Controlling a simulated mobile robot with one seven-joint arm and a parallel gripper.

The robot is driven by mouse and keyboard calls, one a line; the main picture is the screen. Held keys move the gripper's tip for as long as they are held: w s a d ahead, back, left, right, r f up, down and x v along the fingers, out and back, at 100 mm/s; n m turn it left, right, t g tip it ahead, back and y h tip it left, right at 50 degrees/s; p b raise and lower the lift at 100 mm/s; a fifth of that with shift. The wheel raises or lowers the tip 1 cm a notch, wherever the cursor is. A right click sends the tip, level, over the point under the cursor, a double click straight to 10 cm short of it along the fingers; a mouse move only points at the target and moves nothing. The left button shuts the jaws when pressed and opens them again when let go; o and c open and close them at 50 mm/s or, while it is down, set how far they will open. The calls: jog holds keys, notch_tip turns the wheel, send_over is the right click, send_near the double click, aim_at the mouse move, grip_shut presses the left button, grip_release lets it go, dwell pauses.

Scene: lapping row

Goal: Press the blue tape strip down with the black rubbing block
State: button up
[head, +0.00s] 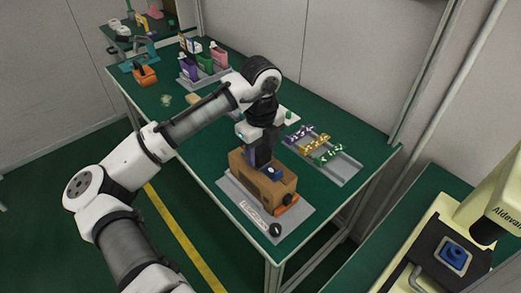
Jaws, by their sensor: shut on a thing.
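My gripper (260,148) points down over the brown wooden block (284,187) near the front of the green table. It is shut on a dark piece, which looks like the black rubbing block (262,156); gripper and block are hard to tell apart at this size. The blue tape strip (273,173) shows as a small blue patch on top of the brown block, just right of the dark piece. The rest of the strip is hidden or too small to make out. I cannot tell whether the dark piece touches the strip.
The brown block stands on a grey plate (233,190) with a black knob (276,230). A grey tray (346,171) with purple, yellow and green parts lies to the right. Coloured bottles (204,65) and an orange tool (145,76) stand farther back. A cream machine (448,225) is at lower right.

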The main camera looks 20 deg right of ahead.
notch_tip(320, 180, up, 7)
jog(key=p, duration=0.6)
dwell(0.4)
jog(key=shift+s+d+f, duration=0.1)
jog(key=shift+d, duration=0.1)
